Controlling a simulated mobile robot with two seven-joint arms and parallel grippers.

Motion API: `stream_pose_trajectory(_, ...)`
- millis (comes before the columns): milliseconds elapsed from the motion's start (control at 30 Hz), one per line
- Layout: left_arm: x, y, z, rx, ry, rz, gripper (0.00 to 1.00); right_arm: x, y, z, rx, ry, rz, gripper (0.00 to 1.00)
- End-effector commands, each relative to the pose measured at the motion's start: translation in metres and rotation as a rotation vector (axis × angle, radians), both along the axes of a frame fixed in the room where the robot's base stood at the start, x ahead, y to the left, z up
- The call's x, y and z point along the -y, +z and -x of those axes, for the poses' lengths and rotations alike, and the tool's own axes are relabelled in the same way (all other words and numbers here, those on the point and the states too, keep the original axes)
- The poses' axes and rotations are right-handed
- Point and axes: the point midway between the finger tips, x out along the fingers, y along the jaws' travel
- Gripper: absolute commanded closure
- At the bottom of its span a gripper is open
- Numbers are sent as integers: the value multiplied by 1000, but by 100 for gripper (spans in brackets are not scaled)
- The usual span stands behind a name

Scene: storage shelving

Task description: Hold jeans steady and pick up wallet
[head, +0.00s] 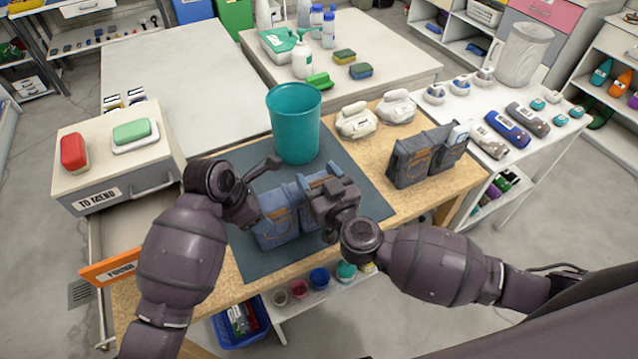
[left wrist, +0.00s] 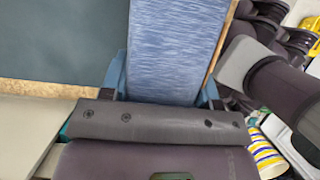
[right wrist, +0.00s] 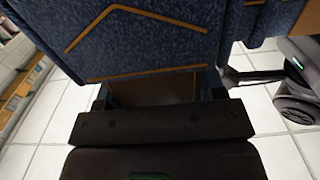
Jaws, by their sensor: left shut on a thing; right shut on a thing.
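The blue folded jeans (head: 278,228) stand on the dark mat, with orange stitching on the side facing me. My left gripper (head: 250,208) is shut on their left part; denim (left wrist: 175,45) fills its jaws in the left wrist view. My right gripper (head: 328,212) is at their right part. In the right wrist view, a flat brown thing (right wrist: 160,89), which looks like the wallet, lies between its fingers, just below the stitched denim (right wrist: 140,40). The wallet is hidden in the head view.
A teal bin (head: 295,125) stands behind the jeans on the mat (head: 245,255). Darker folded jeans (head: 422,158) stand to the right on the wooden table.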

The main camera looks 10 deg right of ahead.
Motion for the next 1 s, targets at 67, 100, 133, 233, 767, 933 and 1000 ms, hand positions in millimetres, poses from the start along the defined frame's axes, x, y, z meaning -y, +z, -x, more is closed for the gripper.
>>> stream_pose_trajectory(67,0,1,0,2,1,0,83,0,14,0,4,1,-2,61)
stream_pose_trajectory(100,0,1,-1,2,1,0,83,0,22,0,6,2,-2,61)
stream_pose_trajectory(133,0,1,-1,2,1,0,83,0,28,-1,6,2,-2,61)
stream_pose_trajectory(233,0,1,-1,2,1,0,83,0,47,0,6,3,-2,61)
stream_pose_trajectory(767,0,1,0,2,1,0,83,0,90,0,1,0,1,61)
stream_pose_trajectory(933,0,1,0,2,1,0,40,0,90,0,1,0,0,61)
stream_pose_trajectory(1000,0,1,0,2,1,0,29,0,90,0,1,0,0,61)
